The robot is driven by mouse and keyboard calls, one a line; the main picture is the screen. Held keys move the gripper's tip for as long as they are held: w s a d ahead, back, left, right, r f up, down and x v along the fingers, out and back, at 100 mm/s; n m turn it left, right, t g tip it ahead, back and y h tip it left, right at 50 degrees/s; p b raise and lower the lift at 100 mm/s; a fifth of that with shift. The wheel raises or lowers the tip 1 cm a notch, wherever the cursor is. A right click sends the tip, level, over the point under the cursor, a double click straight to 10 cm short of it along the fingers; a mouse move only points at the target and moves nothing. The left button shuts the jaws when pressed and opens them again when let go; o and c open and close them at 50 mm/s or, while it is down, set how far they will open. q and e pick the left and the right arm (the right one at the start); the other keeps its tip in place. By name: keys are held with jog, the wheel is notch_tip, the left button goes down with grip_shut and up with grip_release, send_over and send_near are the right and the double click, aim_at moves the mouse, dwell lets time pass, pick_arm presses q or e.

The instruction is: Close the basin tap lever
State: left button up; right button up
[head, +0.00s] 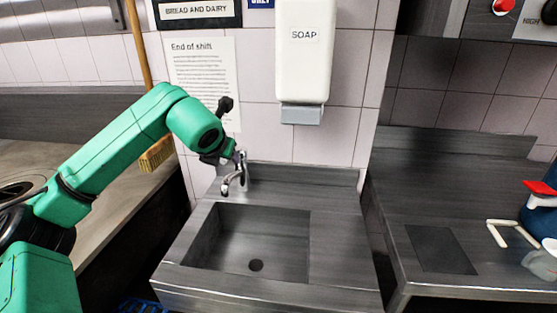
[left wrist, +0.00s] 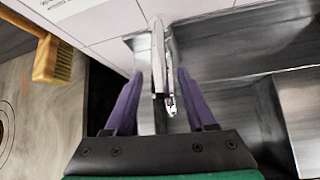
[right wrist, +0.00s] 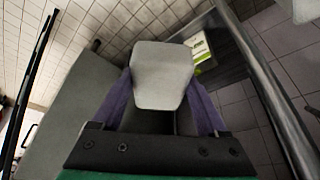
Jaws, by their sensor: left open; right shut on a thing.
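The chrome basin tap (head: 234,180) stands at the back left corner of the steel basin (head: 290,214). Its lever (left wrist: 158,50) shows in the left wrist view as a long chrome bar. My left gripper (head: 226,156) is at the top of the tap. In the left wrist view my left gripper (left wrist: 160,78) is open, with the chrome parts between its purple fingers. Whether a finger touches the lever I cannot tell. My right gripper (right wrist: 161,88) is shut on a pale grey, block-like thing (right wrist: 161,65). The right arm is outside the head view.
A soap dispenser (head: 304,55) hangs on the tiled wall above the basin. A broom (head: 157,154) stands left of it. A steel counter (head: 480,190) is at the right, with a blue container (head: 546,215) at its edge. The basin is empty.

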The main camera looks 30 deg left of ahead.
pick_arm(q)
jog(key=v, duration=1)
jog(key=shift+a, duration=0.1)
